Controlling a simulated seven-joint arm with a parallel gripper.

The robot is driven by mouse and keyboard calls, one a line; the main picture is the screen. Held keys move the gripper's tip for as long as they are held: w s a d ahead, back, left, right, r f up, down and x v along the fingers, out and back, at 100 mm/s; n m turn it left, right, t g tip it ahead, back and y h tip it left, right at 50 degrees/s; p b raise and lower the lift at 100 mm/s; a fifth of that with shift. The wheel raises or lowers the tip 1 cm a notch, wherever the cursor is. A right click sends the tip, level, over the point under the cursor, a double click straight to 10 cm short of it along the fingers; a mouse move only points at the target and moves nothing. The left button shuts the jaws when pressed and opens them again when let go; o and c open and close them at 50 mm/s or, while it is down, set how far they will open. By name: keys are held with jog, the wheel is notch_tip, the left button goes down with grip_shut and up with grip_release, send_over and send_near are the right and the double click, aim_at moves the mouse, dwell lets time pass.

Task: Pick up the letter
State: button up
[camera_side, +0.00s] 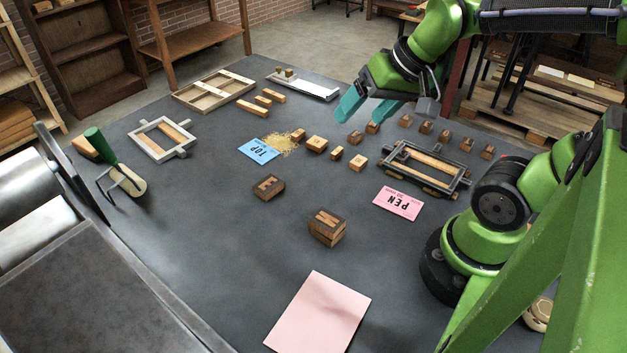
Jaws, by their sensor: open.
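My gripper (367,112) has two teal fingers, spread apart and empty. It hangs above the back right part of the dark table. Several wooden letter blocks lie below it. One dark-faced block with a letter like E (268,187) lies near the middle of the table. A larger wooden block with a dark top (327,228) sits nearer the front; its letter is hard to read. Small wooden blocks (317,144) lie around the middle, and a row of small brown blocks (443,135) runs to the right. I cannot tell which one is the letter meant.
A metal frame with wood strips (425,171) sits right, beside a pink PEN card (398,203). A blue TOP card (258,151) and sawdust-like grains (284,143) lie left of middle. A pink sheet (318,314) lies in front.

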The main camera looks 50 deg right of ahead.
jog(key=w+d+f+g+h, duration=0.1)
jog(key=w+d+f+g, duration=0.15)
jog(key=d, duration=0.65)
jog(key=n+g+h, duration=0.1)
jog(key=n+g, duration=0.7)
jog(key=g, duration=0.2)
send_near(490, 148)
jog(key=f, duration=0.1)
jog(key=s+f, duration=0.1)
jog(key=f, duration=0.1)
jog(key=shift+d, duration=0.15)
jog(key=shift+s+x, duration=0.15)
jog(key=shift+x, duration=1.2)
jog(key=shift+s+x, duration=0.15)
jog(key=shift+x, duration=1.25)
jog(key=shift+r, duration=0.2)
jog(key=shift+c, duration=0.2)
